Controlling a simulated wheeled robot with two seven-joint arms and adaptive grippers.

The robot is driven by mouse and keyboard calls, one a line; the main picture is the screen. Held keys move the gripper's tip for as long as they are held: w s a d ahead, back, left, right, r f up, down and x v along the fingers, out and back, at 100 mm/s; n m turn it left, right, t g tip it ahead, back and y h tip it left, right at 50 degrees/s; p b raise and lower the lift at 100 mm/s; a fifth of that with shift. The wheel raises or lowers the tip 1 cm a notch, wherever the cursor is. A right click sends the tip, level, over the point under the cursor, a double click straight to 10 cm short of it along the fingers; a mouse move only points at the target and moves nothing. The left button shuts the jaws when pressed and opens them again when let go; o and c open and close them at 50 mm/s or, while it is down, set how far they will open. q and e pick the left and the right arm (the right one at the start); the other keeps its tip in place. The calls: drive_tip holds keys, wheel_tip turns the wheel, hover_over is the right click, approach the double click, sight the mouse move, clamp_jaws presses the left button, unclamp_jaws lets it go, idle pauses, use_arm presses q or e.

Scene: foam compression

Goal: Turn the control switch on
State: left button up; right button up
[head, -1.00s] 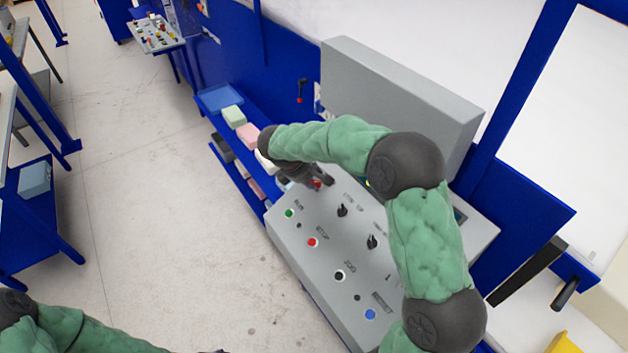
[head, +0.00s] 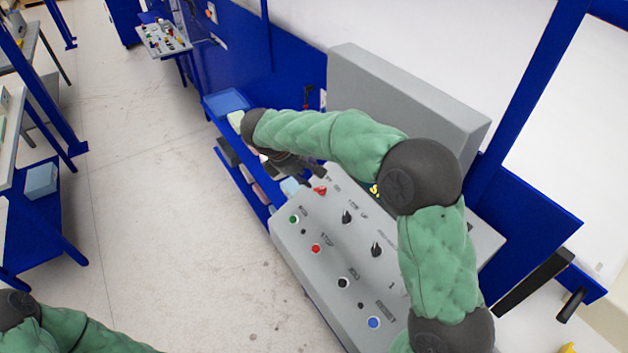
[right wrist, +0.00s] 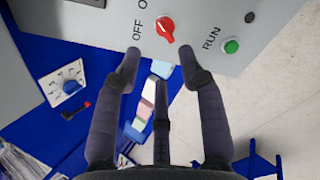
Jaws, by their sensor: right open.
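The control switch is a red rotary knob (head: 320,190) at the far left corner of the grey control panel (head: 300,252). In the right wrist view the knob (right wrist: 165,28) sits beside the printed word OFF, with another label partly cut off at the top edge. Which label it points to I cannot tell for sure. My right gripper (head: 318,170) is just beyond the knob in the head view. In the right wrist view its fingers (right wrist: 160,52) are spread, empty and apart from the knob. My left arm shows at the lower left; its gripper is out of view.
Two black knobs (head: 347,216) (head: 376,249) stand farther right. A grey box (head: 400,110) rises behind the panel. A blue shelf (head: 226,102) with foam blocks lies left.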

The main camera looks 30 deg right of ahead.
drive_tip(key=v, duration=0.3)
drive_tip(key=shift+a+r, duration=0.1)
drive_tip(key=shift+r, duration=0.2)
idle(0.3)
